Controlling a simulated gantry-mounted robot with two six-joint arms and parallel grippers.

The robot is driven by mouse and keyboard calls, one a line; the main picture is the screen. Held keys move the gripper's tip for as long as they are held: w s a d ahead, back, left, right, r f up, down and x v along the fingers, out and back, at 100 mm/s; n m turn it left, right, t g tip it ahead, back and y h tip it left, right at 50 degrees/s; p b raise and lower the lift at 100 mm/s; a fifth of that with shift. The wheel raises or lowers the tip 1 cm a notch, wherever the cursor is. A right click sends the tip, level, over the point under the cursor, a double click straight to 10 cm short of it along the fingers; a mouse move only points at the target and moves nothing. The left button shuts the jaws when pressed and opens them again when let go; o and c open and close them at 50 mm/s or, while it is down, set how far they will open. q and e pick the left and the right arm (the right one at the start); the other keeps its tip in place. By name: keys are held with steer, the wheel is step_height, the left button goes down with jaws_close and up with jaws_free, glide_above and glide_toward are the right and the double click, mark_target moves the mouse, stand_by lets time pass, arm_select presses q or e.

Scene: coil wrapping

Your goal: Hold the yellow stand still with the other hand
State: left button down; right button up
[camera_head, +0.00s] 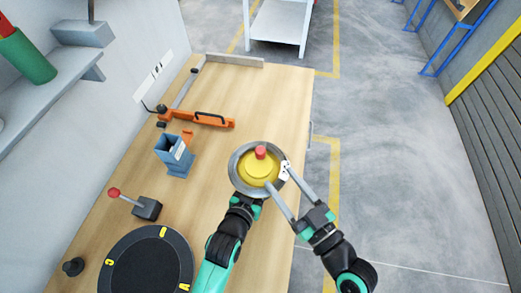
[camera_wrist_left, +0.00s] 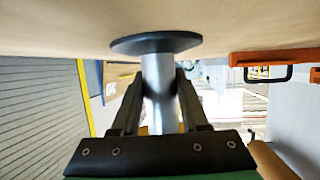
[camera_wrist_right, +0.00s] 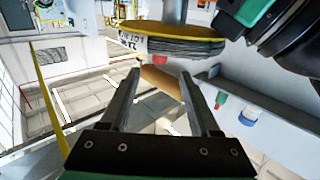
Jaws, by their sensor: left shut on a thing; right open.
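The stand has a round yellow top (camera_head: 256,168) with a red knob (camera_head: 260,152). A grey coil (camera_head: 236,178) rings the yellow top and carries a white label (camera_head: 284,171). In the left wrist view the stand's grey post (camera_wrist_left: 160,95) rises from a dark round base (camera_wrist_left: 156,43). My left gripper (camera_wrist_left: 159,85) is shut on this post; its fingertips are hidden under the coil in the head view. My right gripper (camera_head: 278,174) is open at the coil's right side near the label. In the right wrist view the coil (camera_wrist_right: 185,47) lies beyond its open fingers (camera_wrist_right: 158,85).
On the wooden table (camera_head: 240,108) stand an orange tool (camera_head: 200,119), a blue-grey holder (camera_head: 175,158), a red-knobbed lever (camera_head: 146,207) and a black disc (camera_head: 148,265). The wall bounds the left.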

mark_target(263, 156)
steer(key=x, duration=1)
steer(key=shift+c, duration=0.3)
jaws_close()
